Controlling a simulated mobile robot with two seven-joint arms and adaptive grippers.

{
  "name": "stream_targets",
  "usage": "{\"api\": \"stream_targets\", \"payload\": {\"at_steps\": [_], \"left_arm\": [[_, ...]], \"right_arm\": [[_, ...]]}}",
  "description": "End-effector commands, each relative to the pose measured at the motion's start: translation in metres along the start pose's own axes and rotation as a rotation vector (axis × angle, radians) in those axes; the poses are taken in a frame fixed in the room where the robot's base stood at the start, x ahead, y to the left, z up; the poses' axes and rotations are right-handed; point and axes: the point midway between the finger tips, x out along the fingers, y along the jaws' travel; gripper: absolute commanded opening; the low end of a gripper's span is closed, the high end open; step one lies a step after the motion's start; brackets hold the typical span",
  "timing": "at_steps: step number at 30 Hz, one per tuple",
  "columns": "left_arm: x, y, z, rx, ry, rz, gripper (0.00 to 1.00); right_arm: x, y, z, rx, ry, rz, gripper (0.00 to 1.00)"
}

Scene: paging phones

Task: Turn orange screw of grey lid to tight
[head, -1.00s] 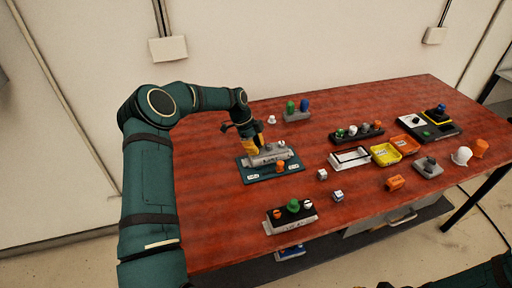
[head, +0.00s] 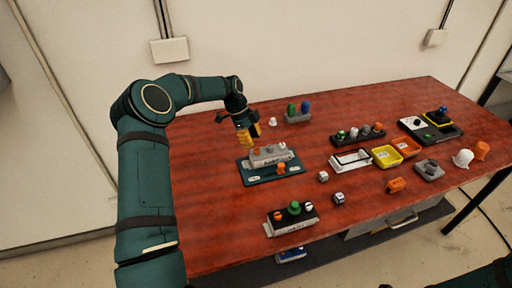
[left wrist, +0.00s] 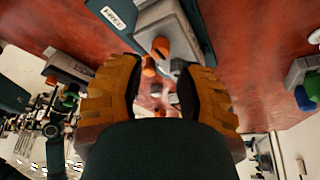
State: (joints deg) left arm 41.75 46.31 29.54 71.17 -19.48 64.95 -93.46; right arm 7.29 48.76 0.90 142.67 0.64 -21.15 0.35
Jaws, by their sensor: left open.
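The grey lid (head: 268,157) is a long box lying on a teal mat (head: 252,180) with white labels. On its top are an orange screw (head: 255,150), a grey knob and a white one. An orange piece (head: 281,168) stands at the mat's front side. My left gripper (head: 250,134), with orange fingers, is open and empty just above and behind the lid's left end, apart from it. In the left wrist view, orange knobs (left wrist: 160,47) show beyond the spread fingers (left wrist: 160,95); which is the lid's screw is unclear.
A black-topped box (head: 300,222) with orange, green and white knobs stands at the front edge. A block with green and blue knobs (head: 298,116) stands behind.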

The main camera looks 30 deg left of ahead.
Motion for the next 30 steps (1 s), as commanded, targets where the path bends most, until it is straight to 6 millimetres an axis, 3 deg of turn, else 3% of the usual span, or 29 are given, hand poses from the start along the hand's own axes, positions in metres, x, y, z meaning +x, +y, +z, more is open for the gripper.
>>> {"api": "stream_targets", "payload": {"at_steps": [6,12,30], "left_arm": [[-0.044,0.0,0.0,0.0,-0.001,-0.003,0.35],[-0.067,0.0,0.0,0.001,0.0,0.0,0.35],[-0.072,0.0,0.0,0.001,0.001,0.001,0.35]], "right_arm": [[0.0,0.0,0.0,0.0,0.0,0.0,0.0],[0.0,0.0,0.0,0.0,0.0,0.0,0.0],[0.0,0.0,0.0,0.0,0.0,0.0,0.0]]}}
